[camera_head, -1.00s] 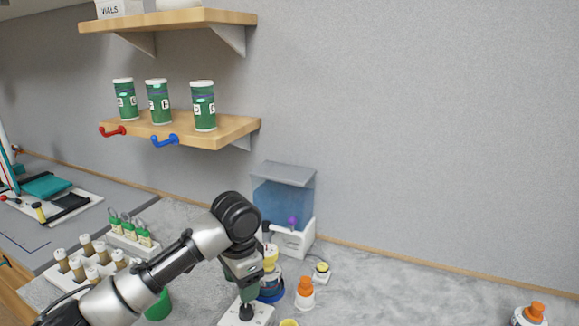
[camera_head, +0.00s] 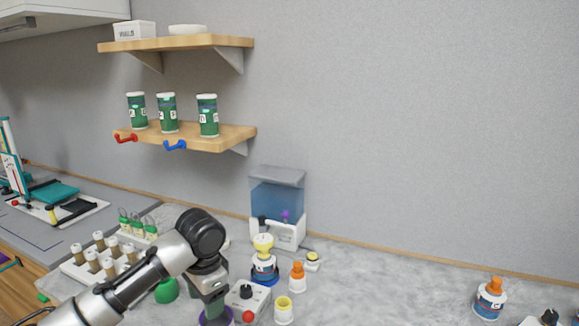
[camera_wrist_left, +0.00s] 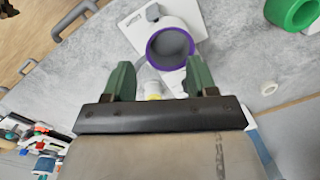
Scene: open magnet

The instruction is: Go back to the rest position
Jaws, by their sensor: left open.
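My left gripper (camera_head: 213,298) is at the bottom of the head view, left of a white box with a black knob and red button (camera_head: 247,299). In the left wrist view the two green fingers (camera_wrist_left: 160,80) are apart, with no object held between them. A white cup with a purple rim (camera_wrist_left: 171,46) lies beyond the fingertips. The purple rim also shows below my gripper in the head view (camera_head: 216,317). Whether the fingers touch the cup cannot be told. My right gripper is not in view.
A bottle with a yellow top (camera_head: 264,262), an orange-tipped bottle (camera_head: 297,277) and a yellow-rimmed cup (camera_head: 284,309) stand right of my arm. A vial rack (camera_head: 75,270) is at left. A blue tank (camera_head: 277,200) stands behind. The counter at right centre is largely clear.

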